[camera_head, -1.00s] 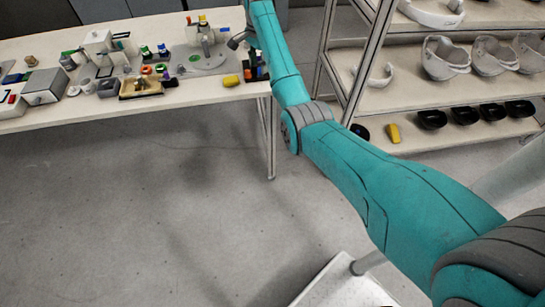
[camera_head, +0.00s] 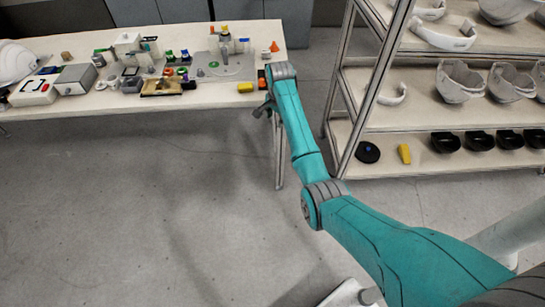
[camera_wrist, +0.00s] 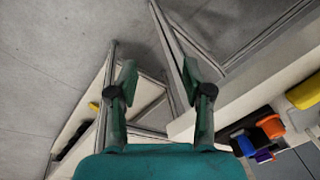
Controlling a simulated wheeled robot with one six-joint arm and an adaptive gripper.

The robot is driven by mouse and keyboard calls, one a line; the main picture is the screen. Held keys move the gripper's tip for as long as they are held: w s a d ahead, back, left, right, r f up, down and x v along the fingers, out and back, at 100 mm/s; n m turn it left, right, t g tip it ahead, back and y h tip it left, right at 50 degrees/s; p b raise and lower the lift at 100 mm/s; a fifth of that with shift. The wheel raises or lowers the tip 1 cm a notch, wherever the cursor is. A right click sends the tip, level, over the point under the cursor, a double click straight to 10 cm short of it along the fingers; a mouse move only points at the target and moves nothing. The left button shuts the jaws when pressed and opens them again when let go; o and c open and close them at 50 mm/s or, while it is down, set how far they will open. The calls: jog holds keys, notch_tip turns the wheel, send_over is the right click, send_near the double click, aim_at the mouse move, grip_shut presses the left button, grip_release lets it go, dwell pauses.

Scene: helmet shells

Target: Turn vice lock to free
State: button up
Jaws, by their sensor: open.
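A grey base plate (camera_head: 212,70) with small upright fittings (camera_head: 226,40) sits near the right end of the workbench. I cannot make out a vice lock or its position at this size. My gripper (camera_head: 263,108) is off the bench's front right corner, apart from the plate. In the wrist view my gripper (camera_wrist: 160,82) is open and empty, its two fingers spread with floor and furniture legs beyond them.
The workbench (camera_head: 215,100) also carries a yellow block (camera_head: 245,88), a grey box (camera_head: 76,79) and a white helmet shell (camera_head: 15,62). A shelf rack (camera_head: 400,115) with visors and black cups stands at right. The floor in front is clear.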

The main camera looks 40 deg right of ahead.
jog(key=s+a+f+n+t, duration=0.1)
jog(key=s+a+f, duration=0.2)
jog(key=f, duration=0.2)
jog(key=s+a+f+n+t, duration=0.1)
jog(key=s+a+f, duration=0.2)
jog(key=f, duration=0.3)
jog(key=shift+s+a+f+n, duration=0.15)
jog(key=shift+a+f+n, duration=0.1)
jog(key=shift+a+n, duration=0.1)
jog(key=shift+s, duration=0.1)
